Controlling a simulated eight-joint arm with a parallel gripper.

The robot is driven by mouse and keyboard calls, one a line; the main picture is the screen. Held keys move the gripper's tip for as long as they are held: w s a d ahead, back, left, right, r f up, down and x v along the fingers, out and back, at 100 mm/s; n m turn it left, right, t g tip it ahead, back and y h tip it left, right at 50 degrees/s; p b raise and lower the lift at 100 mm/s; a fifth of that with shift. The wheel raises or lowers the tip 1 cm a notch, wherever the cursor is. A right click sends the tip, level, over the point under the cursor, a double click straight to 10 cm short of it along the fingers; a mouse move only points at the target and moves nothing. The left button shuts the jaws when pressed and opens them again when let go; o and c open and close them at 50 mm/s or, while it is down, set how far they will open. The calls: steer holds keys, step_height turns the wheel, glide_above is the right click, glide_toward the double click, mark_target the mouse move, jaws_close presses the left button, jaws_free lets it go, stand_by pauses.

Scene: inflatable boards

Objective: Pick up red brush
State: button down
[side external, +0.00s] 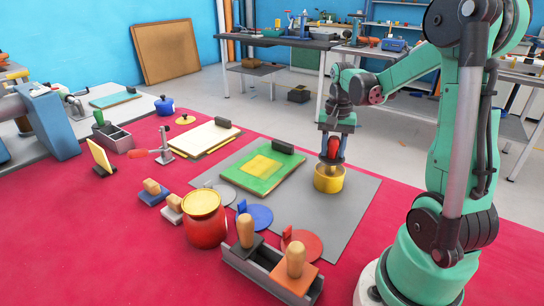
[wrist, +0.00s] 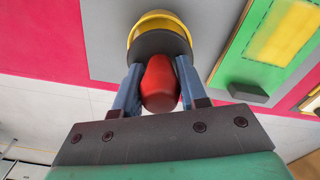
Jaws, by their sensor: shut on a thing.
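The red brush (side external: 332,147) stands upright with its red handle between my gripper's (side external: 332,155) fingers. In the wrist view the rounded red handle (wrist: 160,84) fills the space between the two blue fingers of my gripper (wrist: 160,75), which is shut on it. Directly below is a round yellow pot (side external: 328,182) on the grey mat (side external: 345,205); the pot also shows in the wrist view (wrist: 158,20) behind a dark round shape. The brush's lower end is at the pot's mouth; how deep it sits is hidden.
A green board with a yellow patch (side external: 262,168) lies left of the pot. A red jar with a yellow lid (side external: 205,225), a blue disc (side external: 257,215), a red disc (side external: 305,243) and a grey tray of wooden-handled tools (side external: 265,272) are nearer.

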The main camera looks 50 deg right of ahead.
step_height(320, 180, up, 20)
stand_by(0.6)
steer(key=c, duration=1.2)
jaws_free()
jaws_close()
steer(key=w+a+f+n, duration=0.3)
steer(key=a+n, duration=0.1)
steer(key=a, duration=0.3)
steer(key=w+a+f+n, duration=0.4)
steer(key=a+n, duration=0.1)
steer(key=a, duration=0.2)
steer(key=w+a+f+n, duration=0.3)
steer(key=a+n, duration=0.1)
steer(key=a, duration=0.4)
steer(key=shift+w+f+n, duration=0.15)
steer(key=shift+f+n, duration=0.15)
steer(key=shift+f, duration=0.05)
